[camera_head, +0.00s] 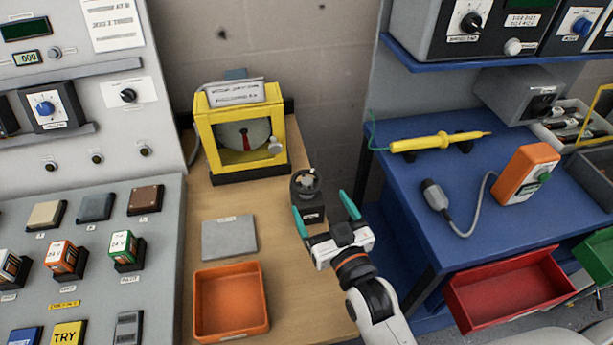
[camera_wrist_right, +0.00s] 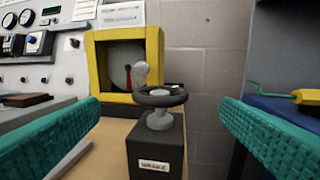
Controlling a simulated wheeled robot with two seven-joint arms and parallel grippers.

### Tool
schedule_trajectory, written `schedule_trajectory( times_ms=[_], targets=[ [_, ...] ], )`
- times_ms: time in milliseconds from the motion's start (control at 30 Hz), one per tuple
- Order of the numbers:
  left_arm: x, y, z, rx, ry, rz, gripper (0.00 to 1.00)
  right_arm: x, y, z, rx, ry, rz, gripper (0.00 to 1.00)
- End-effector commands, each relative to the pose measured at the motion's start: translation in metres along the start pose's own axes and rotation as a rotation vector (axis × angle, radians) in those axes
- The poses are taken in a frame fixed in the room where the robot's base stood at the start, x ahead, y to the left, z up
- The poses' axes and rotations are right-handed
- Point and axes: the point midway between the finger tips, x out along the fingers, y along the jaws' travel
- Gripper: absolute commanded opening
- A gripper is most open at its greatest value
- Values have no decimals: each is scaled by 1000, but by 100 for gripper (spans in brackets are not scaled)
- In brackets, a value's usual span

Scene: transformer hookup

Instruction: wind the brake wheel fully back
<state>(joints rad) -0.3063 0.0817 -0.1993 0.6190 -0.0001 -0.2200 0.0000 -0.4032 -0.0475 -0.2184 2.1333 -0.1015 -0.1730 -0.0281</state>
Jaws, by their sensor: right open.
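The brake wheel (camera_head: 306,181) is a small dark handwheel on top of a black box (camera_head: 312,216) at the right edge of the wooden bench. In the right wrist view the wheel (camera_wrist_right: 178,98) lies level on a grey hub, above the box's white label (camera_wrist_right: 154,165). A pale rounded knob (camera_wrist_right: 141,73) shows at the wheel's left; I cannot tell whether it belongs to the wheel or the case behind. My right gripper (camera_head: 322,206) is open, its green fingers spread on either side of the box and wheel, seemingly apart from them. My left gripper is not in view.
A yellow-framed case (camera_head: 203,140) with a red pointer stands behind the wheel. A grey plate (camera_head: 229,238) and an orange tray (camera_head: 204,308) lie on the bench to the left. A blue table (camera_head: 480,215) with a yellow probe (camera_head: 425,143) stands to the right.

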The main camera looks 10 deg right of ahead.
Motion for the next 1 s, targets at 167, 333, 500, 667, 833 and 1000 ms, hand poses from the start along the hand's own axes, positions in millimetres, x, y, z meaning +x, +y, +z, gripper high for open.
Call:
schedule_trajectory(
  times_ms=[167, 333, 500, 667, 833, 1000],
  targets=[
    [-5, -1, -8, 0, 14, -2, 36, 38, 0, 2, 0, -1, 0, 87],
    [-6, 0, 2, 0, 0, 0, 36, 65, 0, 1, 0, -1, 0, 87],
    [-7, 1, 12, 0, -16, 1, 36, 78, 0, 0, 0, 2, 0, 87],
    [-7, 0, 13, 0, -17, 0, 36, 82, 0, 0, 0, 2, 0, 87],
    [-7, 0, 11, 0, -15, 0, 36, 81, 0, 0, 0, 2, 0, 87],
    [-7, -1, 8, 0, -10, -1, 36, 81, 0, 0, 0, 2, 0, 59]
  ],
)
